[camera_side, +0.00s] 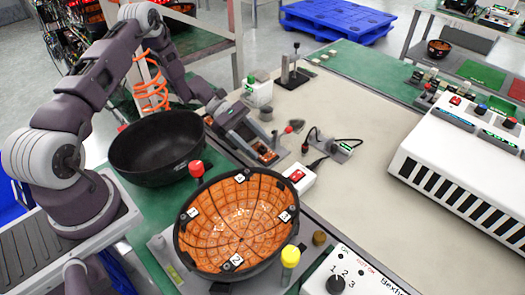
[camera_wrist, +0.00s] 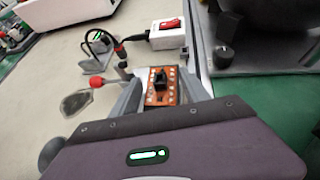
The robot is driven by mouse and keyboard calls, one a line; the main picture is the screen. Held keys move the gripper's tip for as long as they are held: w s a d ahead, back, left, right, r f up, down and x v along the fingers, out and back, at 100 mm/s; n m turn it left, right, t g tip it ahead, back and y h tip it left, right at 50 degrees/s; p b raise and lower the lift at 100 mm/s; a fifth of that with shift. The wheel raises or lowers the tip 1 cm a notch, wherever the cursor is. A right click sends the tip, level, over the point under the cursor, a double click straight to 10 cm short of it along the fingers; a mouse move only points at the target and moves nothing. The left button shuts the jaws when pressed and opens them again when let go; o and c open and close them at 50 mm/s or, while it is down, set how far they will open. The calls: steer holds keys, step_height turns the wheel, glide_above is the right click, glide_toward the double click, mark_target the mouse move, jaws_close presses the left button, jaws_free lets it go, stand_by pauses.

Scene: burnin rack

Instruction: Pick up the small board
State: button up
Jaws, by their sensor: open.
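The small board (camera_wrist: 158,97) is orange-brown with a black block in its middle and pale spots along its edges. In the wrist view it lies between the two fingers of my gripper (camera_wrist: 161,84). The fingers are apart, one on each side of it; I cannot tell whether either touches it. In the side view my gripper (camera_side: 263,150) points down low over the beige mat, with the board (camera_side: 267,156) partly showing at its fingertips. The board's near end is hidden by my gripper body in the wrist view.
A white box with a red switch (camera_side: 297,177) stands close by; it also shows in the wrist view (camera_wrist: 167,34). A red-tipped tool (camera_wrist: 97,81) lies left of the board. A black bowl (camera_side: 157,150) and an orange-lined bowl (camera_side: 238,222) stand nearby. The beige mat (camera_side: 365,150) has free room to the right.

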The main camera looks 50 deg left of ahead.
steer(key=c, duration=1.1)
steer(key=shift+r, duration=0.1)
